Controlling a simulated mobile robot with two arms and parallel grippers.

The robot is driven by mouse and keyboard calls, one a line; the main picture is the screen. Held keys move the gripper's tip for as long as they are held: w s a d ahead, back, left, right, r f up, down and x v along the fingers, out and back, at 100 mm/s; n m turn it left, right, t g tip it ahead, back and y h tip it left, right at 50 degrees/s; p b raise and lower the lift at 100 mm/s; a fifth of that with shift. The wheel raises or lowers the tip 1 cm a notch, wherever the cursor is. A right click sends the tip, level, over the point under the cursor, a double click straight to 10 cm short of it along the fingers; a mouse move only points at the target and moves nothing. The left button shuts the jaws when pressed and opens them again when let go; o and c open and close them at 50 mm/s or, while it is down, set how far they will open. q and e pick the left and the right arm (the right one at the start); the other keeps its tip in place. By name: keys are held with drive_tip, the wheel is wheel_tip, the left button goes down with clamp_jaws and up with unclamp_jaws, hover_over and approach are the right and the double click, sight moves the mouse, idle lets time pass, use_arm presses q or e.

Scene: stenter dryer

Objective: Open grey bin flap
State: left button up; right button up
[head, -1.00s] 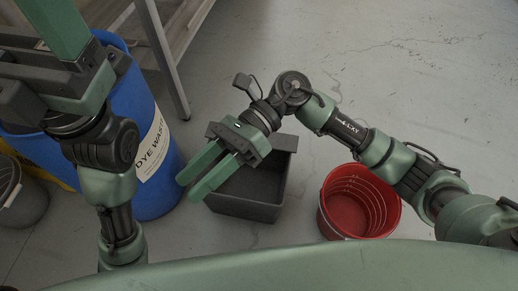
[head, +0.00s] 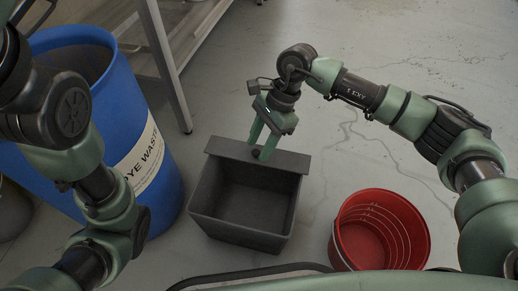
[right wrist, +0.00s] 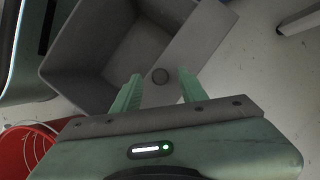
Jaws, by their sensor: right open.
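The grey bin (head: 205,212) stands on the floor, its deep inside showing. A flat grey flap (head: 292,161) runs along its far edge, with a small dark round knob (head: 256,153) near its middle; I cannot tell the flap's exact tilt. My right gripper (head: 260,149) is open over the flap, fingers pointing down at the knob. In the right wrist view, the knob (right wrist: 160,76) shows in the gap between the two fingertips (right wrist: 158,88), without visible contact. The bin's inside shows beyond them. My left gripper is out of view; only its arm shows at the left.
A blue dye waste barrel (head: 160,190) stands close left of the bin. A red bucket (head: 420,225) stands to its right. A metal frame leg (head: 168,75) rises behind the barrel. Open floor (head: 350,145) lies right of the bin.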

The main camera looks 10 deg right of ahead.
drive_tip(key=shift+a+f, duration=0.15)
drive_tip(key=shift+f, duration=0.1)
clamp_jaws()
